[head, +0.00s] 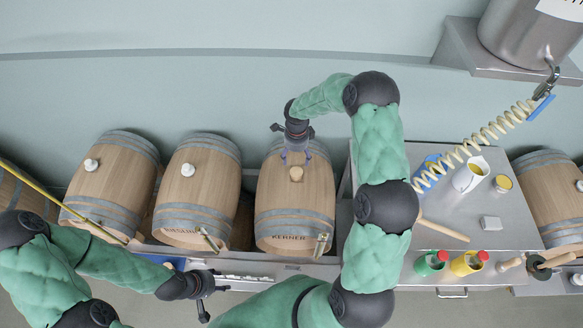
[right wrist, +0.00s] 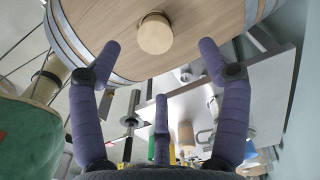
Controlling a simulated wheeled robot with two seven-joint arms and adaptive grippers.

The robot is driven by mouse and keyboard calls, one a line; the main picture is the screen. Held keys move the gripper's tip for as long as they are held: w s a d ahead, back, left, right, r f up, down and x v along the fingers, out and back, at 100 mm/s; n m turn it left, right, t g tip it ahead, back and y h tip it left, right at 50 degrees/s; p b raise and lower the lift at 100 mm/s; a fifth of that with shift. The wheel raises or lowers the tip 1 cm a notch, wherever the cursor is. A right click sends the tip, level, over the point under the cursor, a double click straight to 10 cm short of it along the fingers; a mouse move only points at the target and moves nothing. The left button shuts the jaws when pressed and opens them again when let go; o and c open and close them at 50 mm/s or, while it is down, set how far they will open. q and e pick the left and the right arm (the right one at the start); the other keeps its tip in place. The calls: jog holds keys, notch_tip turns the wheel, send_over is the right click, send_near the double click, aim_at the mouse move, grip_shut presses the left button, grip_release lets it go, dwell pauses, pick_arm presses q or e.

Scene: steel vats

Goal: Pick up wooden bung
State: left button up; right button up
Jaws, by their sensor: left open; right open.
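In the right wrist view the bung (right wrist: 155,34) stands out from the barrel's curved side (right wrist: 115,22). My right gripper (head: 296,157) is open just above and behind the bung; in the right wrist view its fingers (right wrist: 160,62) are spread, with the bung between and beyond the tips, apart from them. My left gripper (head: 213,296) is open and empty, low in front of the barrels.
Two barrels (head: 197,190) (head: 108,190) with white bungs stand to the left. A steel table (head: 480,210) to the right holds a white jug (head: 470,174), green (head: 431,263) and yellow (head: 468,263) containers and a mallet. A coiled hose (head: 480,137) hangs above it.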

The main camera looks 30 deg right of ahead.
aim_at(297, 171)
jog(key=shift+s+f, duration=0.35)
jog(key=shift+f, duration=0.2)
jog(key=shift+s+f, duration=0.3)
jog(key=shift+f, duration=0.25)
jog(key=shift+w+f+p, duration=0.15)
jog(key=shift+f+p, duration=0.05)
jog(key=shift+f, duration=0.35)
jog(key=shift+w+f+p, duration=0.15)
jog(key=shift+f+p, duration=0.05)
jog(key=shift+f, duration=0.3)
jog(key=shift+w+f, duration=0.1)
jog(key=shift+f, duration=0.15)
jog(key=shift+s+a+f+p, duration=0.1)
jog(key=shift+s+f+p, duration=0.1)
jog(key=shift+f+p, duration=0.2)
notch_tip(297, 171, down, 3)
jog(key=shift+p, duration=0.55)
jog(key=shift+f, duration=0.35)
pick_arm(q)
jog(key=r, duration=0.3)
jog(key=shift+s+r, duration=0.1)
jog(key=shift+s, duration=0.25)
pick_arm(e)
jog(key=shift+f, duration=0.25)
jog(key=c, duration=1.4)
